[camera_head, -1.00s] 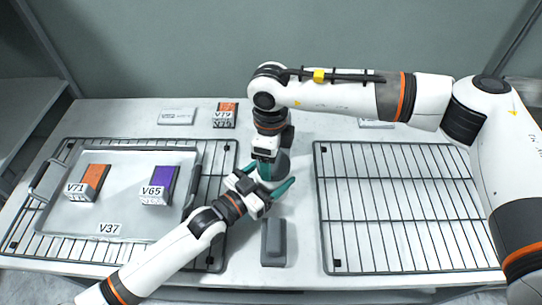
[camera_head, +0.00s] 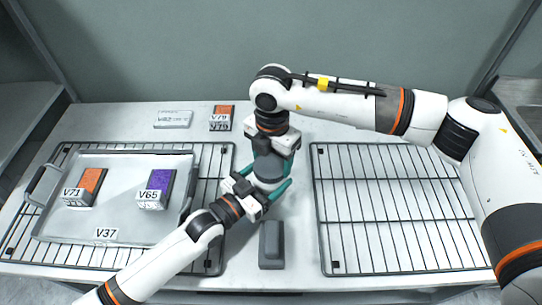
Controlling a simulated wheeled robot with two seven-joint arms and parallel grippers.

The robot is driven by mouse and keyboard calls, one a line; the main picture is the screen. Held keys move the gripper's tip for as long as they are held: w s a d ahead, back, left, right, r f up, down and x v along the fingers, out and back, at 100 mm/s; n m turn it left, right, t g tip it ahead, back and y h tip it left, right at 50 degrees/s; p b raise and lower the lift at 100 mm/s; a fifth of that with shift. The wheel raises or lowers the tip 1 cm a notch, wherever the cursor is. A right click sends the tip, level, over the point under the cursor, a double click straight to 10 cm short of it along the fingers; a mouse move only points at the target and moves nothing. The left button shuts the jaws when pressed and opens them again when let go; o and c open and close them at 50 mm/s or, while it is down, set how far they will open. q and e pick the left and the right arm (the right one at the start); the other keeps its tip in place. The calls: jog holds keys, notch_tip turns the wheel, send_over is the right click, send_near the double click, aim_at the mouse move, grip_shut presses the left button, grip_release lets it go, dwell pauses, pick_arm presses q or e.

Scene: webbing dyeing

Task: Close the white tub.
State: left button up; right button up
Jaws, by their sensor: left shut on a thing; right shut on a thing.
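The white tub (camera_head: 268,171) looks like a small greyish round container, standing on the table between the two racks. My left gripper (camera_head: 268,189) comes in from the lower left, with its teal fingers on either side of the tub, closed on it. My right gripper (camera_head: 272,151) points down from above, right over the tub. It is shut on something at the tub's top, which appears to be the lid. Its fingertips and the lid are mostly hidden by the wrist, so I cannot tell how the lid sits on the rim.
A grey block (camera_head: 271,244) lies in front of the tub. A metal tray (camera_head: 125,228) with orange and purple blocks is on the left rack (camera_head: 215,240). The right rack (camera_head: 400,210) is empty.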

jog(key=o, duration=0.9)
jog(key=shift+o, duration=0.2)
jog(key=shift+r, duration=2.3)
jog(key=shift+c, duration=0.3)
